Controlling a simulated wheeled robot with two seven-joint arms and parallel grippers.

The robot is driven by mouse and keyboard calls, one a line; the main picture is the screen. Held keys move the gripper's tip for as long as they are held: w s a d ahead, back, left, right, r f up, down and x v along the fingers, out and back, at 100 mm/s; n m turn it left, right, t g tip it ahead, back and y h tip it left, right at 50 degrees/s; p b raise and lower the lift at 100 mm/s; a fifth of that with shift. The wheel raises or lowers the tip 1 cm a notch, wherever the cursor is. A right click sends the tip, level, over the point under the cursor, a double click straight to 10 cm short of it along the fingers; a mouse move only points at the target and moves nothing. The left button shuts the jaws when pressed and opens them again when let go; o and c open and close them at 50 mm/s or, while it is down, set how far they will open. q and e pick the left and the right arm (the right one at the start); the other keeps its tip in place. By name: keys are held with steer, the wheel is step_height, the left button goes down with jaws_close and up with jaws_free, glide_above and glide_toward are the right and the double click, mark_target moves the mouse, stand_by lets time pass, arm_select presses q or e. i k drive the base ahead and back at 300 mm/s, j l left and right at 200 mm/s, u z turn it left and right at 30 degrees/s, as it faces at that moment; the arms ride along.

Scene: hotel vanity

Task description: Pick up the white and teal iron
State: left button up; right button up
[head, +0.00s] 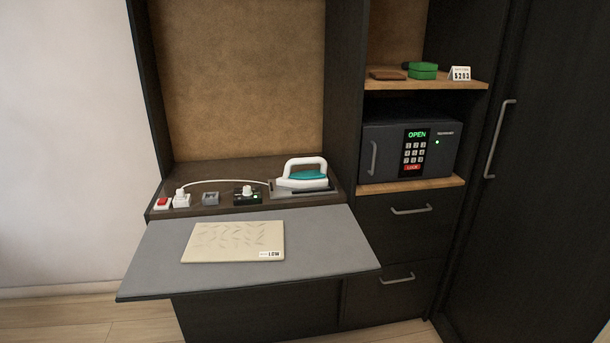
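The white and teal iron (304,176) rests on a dark grey stand (287,188) at the right end of the brown vanity shelf (228,179). Its white handle arches on top, with a teal body below. A white cord (225,181) runs from the iron's left side to a white plug (181,199) at the left end of the shelf. Neither of my grippers shows in the head view.
A grey pull-out board (335,263) juts out in front, with a cream folded cloth or mat (233,241) on it. A red switch (162,203) and small sockets sit left of the iron. A safe (382,144) reading OPEN stands right, beyond a dark upright panel (343,110).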

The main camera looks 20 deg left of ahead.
mark_target(315, 178)
steer(key=i+j+z, duration=0.2)
steer(key=j, duration=0.15)
steer(key=i+j+z, duration=0.2)
steer(key=j, duration=0.2)
steer(key=j+z, duration=0.2)
steer(key=j, duration=0.15)
steer(key=i, duration=0.05)
